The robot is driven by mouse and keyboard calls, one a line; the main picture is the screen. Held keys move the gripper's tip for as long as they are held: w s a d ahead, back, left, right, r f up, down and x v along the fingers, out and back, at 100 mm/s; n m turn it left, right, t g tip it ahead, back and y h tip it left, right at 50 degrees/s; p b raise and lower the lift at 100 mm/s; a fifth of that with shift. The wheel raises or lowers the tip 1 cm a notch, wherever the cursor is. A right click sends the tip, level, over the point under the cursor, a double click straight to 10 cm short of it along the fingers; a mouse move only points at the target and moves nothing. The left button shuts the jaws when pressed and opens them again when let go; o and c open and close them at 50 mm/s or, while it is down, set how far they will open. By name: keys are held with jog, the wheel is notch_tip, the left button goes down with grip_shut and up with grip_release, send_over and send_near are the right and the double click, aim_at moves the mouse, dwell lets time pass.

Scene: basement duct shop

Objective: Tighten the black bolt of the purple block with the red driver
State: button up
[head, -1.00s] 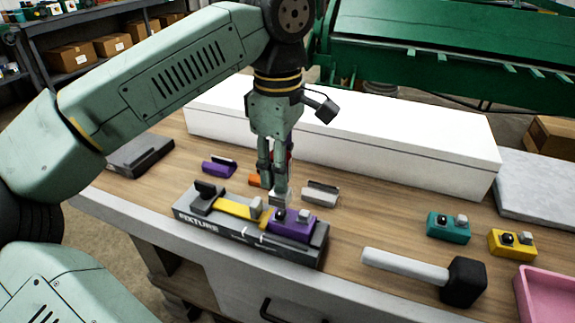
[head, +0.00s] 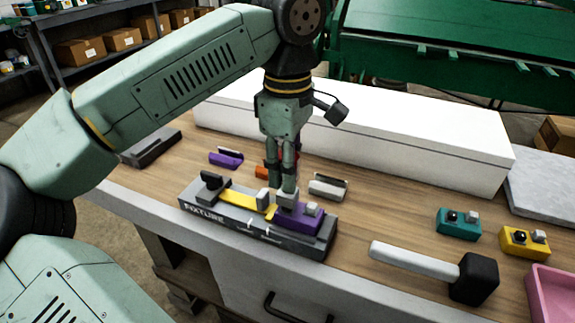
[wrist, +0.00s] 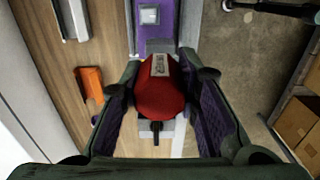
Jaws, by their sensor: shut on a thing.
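My gripper (head: 284,182) is shut on the red driver (wrist: 160,95), pointing down over the fixture. In the head view, my fingers hide most of the driver, and its grey lower end (head: 287,197) shows just below them. The purple block (head: 299,218) sits at the right end of the dark grey fixture (head: 203,222). The driver's end is over the left part of this block, where the black bolt is hidden; I cannot tell whether they touch. The block's silver bolt (head: 311,208) is visible to the right, and also in the wrist view (wrist: 149,14).
A yellow strap-like piece (head: 241,200) lies along the fixture. Behind are a purple holder (head: 226,158), an orange piece (head: 262,172) and a pale holder (head: 328,186). A mallet (head: 425,261), teal block (head: 459,226), yellow block (head: 524,242) and pink bin (head: 553,292) lie right.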

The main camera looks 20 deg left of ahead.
jog(key=shift+f+b, duration=0.7)
jog(key=shift+f, duration=0.25)
dwell(0.6)
jog(key=m, duration=0.2)
jog(key=shift+m+p, duration=0.3)
jog(key=shift+p, duration=0.05)
jog(key=shift+m, duration=0.4)
jog(key=m, duration=0.3)
jog(key=shift+m, duration=0.3)
